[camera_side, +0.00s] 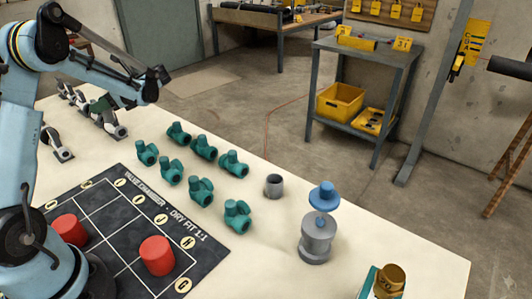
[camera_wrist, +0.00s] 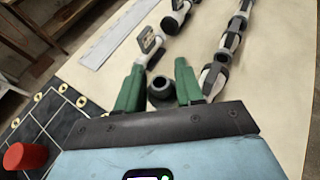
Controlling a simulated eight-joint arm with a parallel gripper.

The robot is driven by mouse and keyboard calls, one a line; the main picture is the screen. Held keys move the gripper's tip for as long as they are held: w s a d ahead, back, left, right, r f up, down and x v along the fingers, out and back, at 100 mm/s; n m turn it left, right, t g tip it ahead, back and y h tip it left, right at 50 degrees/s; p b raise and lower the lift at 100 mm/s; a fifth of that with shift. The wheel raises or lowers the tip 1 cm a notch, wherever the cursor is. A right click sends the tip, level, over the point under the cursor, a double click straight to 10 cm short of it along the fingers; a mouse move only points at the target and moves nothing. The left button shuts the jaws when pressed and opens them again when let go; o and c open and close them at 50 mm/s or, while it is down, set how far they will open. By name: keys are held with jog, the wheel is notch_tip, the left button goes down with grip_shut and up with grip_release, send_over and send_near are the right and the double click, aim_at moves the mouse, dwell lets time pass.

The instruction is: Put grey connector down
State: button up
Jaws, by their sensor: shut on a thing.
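My gripper (camera_wrist: 160,66) has two green fingers, shut on a dark grey connector (camera_wrist: 161,88), a short ring with a round opening, in the wrist view. From this angle I cannot tell whether the connector touches the table. In the side view my gripper is at the upper left, largely hidden behind my arm, and the held connector cannot be made out. Another grey cup-shaped connector (camera_side: 274,186) stands upright on the table, right of the teal fittings, well apart from my gripper.
White-and-grey pipe pieces (camera_wrist: 214,76) lie just beyond my fingers; others (camera_side: 56,146) show at left. Several teal fittings (camera_side: 201,190) stand mid-table. A dark mat (camera_side: 112,226) bears red cylinders (camera_side: 157,256). A grey-blue valve (camera_side: 317,238) stands at right. Bare table lies right of the pipe pieces.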

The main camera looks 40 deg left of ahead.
jog(key=w+d+r+m+t+y, duration=0.2)
jog(key=w+d+r+m+t, duration=0.35)
jog(key=d, duration=0.35)
jog(key=w+d+r+m+t+h, duration=0.1)
jog(key=d+m+t+h, duration=0.2)
jog(key=d+m+t, duration=0.75)
jog(key=d+r+m+t+h, duration=0.2)
jog(key=d+m+t+h, duration=0.15)
jog(key=d, duration=1.35)
notch_tip(320, 180, up, 8)
jog(key=w+m+t+h, duration=0.1)
jog(key=w+m+h, duration=0.1)
jog(key=shift+h, duration=0.35)
jog(key=shift+w, duration=0.1)
